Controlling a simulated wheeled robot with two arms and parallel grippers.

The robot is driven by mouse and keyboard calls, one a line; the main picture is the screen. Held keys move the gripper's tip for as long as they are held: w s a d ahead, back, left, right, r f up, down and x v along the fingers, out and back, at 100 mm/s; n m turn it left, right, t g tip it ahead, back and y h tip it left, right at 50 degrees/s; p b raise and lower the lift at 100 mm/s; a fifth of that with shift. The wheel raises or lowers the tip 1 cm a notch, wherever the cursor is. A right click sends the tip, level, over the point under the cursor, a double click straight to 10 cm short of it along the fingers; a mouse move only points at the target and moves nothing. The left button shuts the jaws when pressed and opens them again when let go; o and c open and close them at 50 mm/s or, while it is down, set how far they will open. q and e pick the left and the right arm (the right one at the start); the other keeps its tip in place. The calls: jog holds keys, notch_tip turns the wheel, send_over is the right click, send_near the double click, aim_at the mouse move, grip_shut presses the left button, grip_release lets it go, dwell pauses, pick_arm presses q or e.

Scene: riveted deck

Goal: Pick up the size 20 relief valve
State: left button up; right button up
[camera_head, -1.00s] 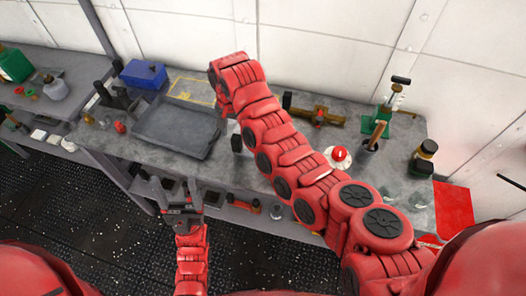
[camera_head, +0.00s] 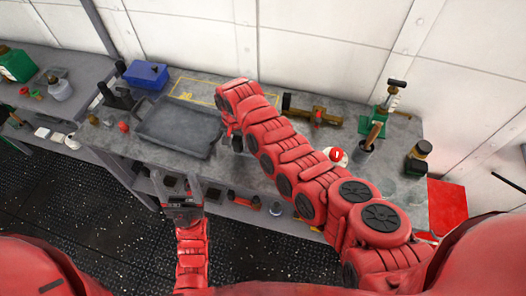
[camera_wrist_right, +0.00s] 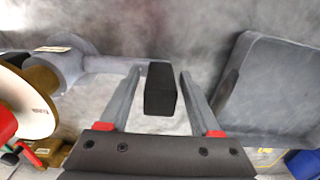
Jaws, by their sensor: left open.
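My right gripper (camera_wrist_right: 160,80) is open, with a finger on each side of an upright black block (camera_wrist_right: 160,92); gaps show on both sides. A grey fitting (camera_wrist_right: 68,62) with a small label lies left of it in the right wrist view, its stem running towards the block; I cannot tell whether they join. Beside it are a brass body (camera_wrist_right: 42,82) and a white disc (camera_wrist_right: 22,105). No readable size shows, so I cannot tell which is the size 20 relief valve. In the head view my right arm hides this spot. My left gripper (camera_head: 182,200) is open and empty before the bench.
A grey tray (camera_head: 178,128) lies left of my right arm, with a blue box (camera_head: 145,74) behind it. A wall closes the bench's back.

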grip_shut()
dwell(1.2)
